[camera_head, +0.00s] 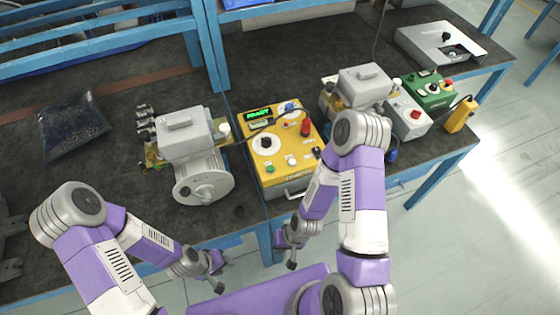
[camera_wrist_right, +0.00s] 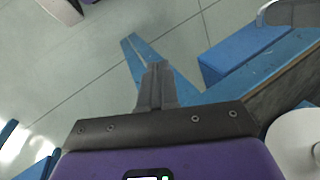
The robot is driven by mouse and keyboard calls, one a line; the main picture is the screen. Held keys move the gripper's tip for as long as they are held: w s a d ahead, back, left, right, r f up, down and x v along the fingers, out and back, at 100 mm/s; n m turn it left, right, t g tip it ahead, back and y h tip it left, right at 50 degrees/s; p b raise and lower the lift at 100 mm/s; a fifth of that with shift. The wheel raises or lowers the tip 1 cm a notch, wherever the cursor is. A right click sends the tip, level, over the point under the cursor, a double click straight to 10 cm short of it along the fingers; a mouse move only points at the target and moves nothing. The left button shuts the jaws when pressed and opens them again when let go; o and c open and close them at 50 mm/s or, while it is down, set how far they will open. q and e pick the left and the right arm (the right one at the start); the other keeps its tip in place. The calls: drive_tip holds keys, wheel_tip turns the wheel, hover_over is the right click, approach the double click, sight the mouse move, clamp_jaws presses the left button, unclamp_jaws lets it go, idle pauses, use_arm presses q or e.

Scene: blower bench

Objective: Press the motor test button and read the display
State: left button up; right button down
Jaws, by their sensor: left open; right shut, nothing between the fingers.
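The yellow test box (camera_head: 282,180) stands on the bench right of the grey blower motor. Its small display (camera_head: 259,114) glows green and appears to read "READY". Its face carries a white dial (camera_head: 266,142), a green button (camera_head: 270,169), a white button (camera_head: 291,161), a red post (camera_head: 305,128) and a blue part. I cannot tell which is the motor test button. My right gripper (camera_head: 291,263) is shut and empty, below the bench's front edge; its closed fingers (camera_wrist_right: 156,86) point over floor and blue frame in the right wrist view. My left gripper (camera_head: 219,263) is open and empty, front left of the box.
A grey motor (camera_head: 203,178) stands close left of the box. A second motor unit (camera_head: 365,83), a grey box with a red button (camera_head: 408,118) and a green control box (camera_head: 428,90) stand right. A bag of dark parts (camera_head: 72,125) lies left.

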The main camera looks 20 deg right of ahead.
wheel_tip(320, 180, up, 29)
drive_tip(key=n+t+y+p, duration=0.2)
drive_tip(key=n+t+p, duration=0.4)
drive_tip(key=n+p, duration=1.15)
hover_over(273, 170)
drive_tip(key=b, duration=0.3)
drive_tip(key=n, duration=0.3)
drive_tip(key=shift+r, duration=0.15)
wheel_tip(273, 170, down, 9)
drive_tip(key=b, duration=0.8)
drive_tip(key=shift+r, duration=0.1)
drive_tip(key=shift+f+b, duration=0.45)
